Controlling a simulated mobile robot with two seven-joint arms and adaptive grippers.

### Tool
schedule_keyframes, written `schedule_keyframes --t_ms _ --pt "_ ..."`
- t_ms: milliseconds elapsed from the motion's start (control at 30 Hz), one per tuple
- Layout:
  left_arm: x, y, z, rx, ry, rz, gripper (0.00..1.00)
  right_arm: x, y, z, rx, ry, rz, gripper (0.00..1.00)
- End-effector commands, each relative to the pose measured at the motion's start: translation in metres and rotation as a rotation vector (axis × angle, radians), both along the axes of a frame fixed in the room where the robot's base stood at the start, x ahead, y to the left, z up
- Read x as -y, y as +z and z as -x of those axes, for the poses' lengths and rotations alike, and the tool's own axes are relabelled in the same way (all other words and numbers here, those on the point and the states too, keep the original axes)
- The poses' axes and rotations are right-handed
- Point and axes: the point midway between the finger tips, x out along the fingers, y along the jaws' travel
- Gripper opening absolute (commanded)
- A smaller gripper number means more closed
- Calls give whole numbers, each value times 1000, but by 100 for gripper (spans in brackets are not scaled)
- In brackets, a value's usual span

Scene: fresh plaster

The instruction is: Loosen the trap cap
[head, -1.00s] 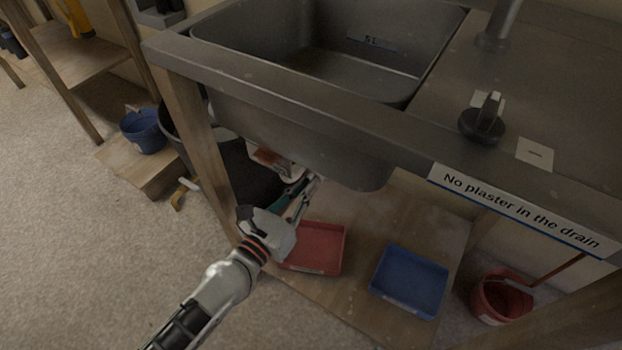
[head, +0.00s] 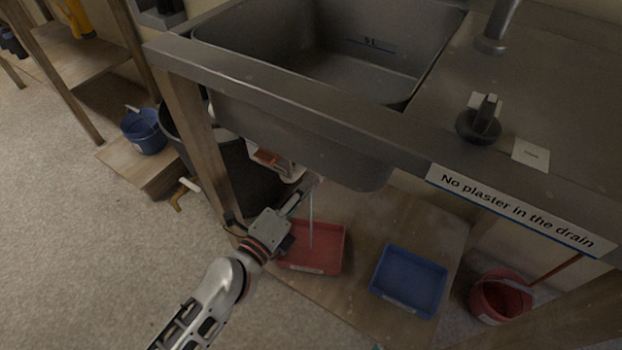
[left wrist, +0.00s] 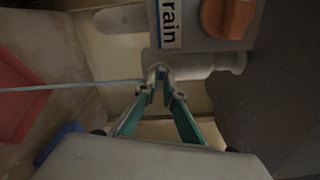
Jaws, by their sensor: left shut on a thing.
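My left gripper (head: 314,184) reaches under the sink (head: 310,140). In the left wrist view its teal fingers (left wrist: 160,76) close together at a pale trap pipe (left wrist: 205,65). The trap cap is mostly hidden between the fingertips, and they are shut on it. A thin, light stream (head: 311,222) runs from there down to the red tray (head: 328,262); it also shows in the left wrist view (left wrist: 80,86). My right gripper is not in view.
A blue tray (head: 408,282) lies right of the red one on the wooden shelf (head: 362,300). An orange knob (left wrist: 228,16) sits beside the trap. A dark bin (head: 235,175) and the sink leg (head: 205,150) stand close left. A red bucket (head: 500,297) is at right.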

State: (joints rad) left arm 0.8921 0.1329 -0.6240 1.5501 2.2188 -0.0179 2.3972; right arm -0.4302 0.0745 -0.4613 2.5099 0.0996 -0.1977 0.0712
Motion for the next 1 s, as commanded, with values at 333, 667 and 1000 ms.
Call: schedule_keyframes --t_ms 333,667,1000 --pt "0 -1 0 -64 0 87 0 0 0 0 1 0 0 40" --pt "0 -3 1 -348 0 475 0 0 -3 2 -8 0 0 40" --pt "0 -1 1 -475 -1 652 0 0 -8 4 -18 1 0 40"
